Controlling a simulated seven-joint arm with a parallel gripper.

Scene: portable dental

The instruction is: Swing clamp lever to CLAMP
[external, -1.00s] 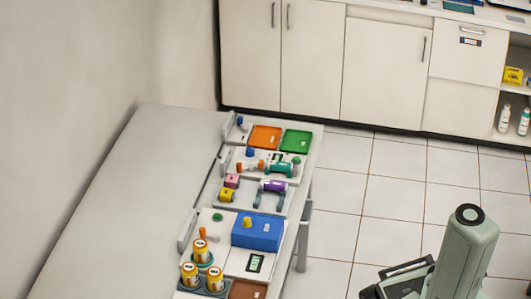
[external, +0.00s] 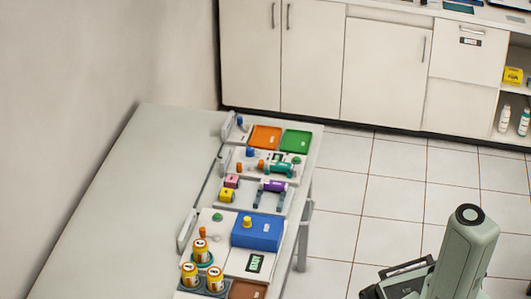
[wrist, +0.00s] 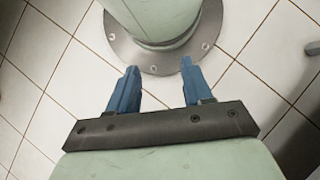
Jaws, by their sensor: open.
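My gripper (wrist: 159,66) shows in the wrist view with its two blue fingers spread apart and nothing between them. It points down at my own round base and the floor, far from the bench. In the external view my gripper is out of frame. The bench (external: 120,190) carries a row of small fixtures along its right side. I cannot tell which part is the clamp lever, and no CLAMP marking is legible.
Orange (external: 265,137) and green (external: 296,140) trays lie at the back. The left side of the bench is bare. Tiled floor lies between bench and cabinets.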

